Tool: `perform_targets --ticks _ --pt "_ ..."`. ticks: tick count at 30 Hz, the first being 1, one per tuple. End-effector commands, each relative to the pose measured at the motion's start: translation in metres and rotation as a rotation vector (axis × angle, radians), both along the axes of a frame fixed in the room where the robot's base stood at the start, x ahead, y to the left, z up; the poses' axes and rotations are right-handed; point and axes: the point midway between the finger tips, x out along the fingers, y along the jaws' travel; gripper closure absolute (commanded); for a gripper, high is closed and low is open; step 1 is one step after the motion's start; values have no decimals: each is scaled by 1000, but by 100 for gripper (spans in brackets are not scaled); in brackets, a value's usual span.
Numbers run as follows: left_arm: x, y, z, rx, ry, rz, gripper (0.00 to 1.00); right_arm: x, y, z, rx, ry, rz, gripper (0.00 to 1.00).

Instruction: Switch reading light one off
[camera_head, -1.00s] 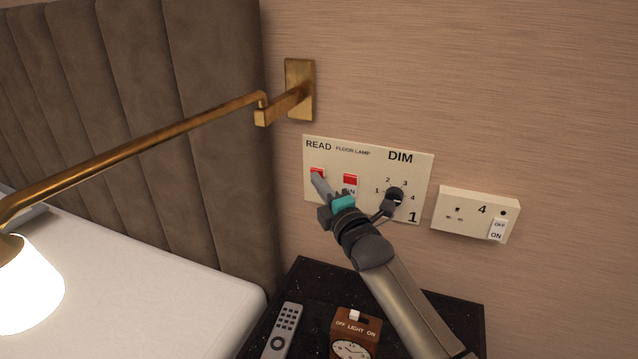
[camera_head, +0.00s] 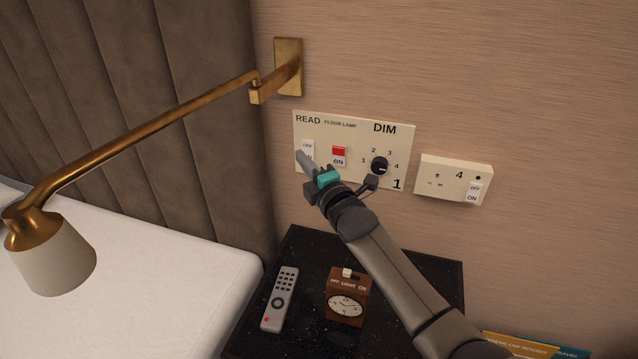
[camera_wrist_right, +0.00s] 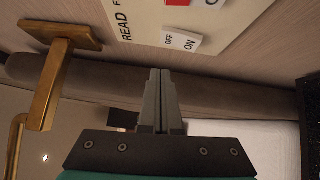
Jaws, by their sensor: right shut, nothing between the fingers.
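The READ switch (camera_head: 308,147) is a white rocker at the left of a cream wall panel (camera_head: 349,179). Its OFF label shows at the top and no red shows on it. In the wrist view the rocker (camera_wrist_right: 181,41) shows OFF and ON, clear of my fingers. The reading lamp (camera_head: 55,262) on its brass arm has an unlit, beige shade. My right gripper (camera_head: 302,158) is shut and empty, its tips just in front of the rocker's lower part in the head view. Whether they touch it is unclear. My left gripper is not in view.
The floor lamp switch (camera_head: 339,155) shows red. The dimmer knob (camera_head: 380,166) sits to its right, near my wrist. A socket box (camera_head: 453,180) is further right. Below, a black nightstand (camera_head: 310,255) holds a remote (camera_head: 280,298) and a brown clock (camera_head: 347,297).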

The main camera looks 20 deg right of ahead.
Motion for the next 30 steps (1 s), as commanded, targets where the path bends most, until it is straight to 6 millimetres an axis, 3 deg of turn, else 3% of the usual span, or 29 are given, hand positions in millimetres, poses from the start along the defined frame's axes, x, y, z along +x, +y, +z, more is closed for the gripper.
perform_targets --ticks 21,30 --pt "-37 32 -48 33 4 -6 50 -78 -16 7 -1 3 0 100" --pt "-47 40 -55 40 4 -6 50 -97 -20 8 0 1 0 100"
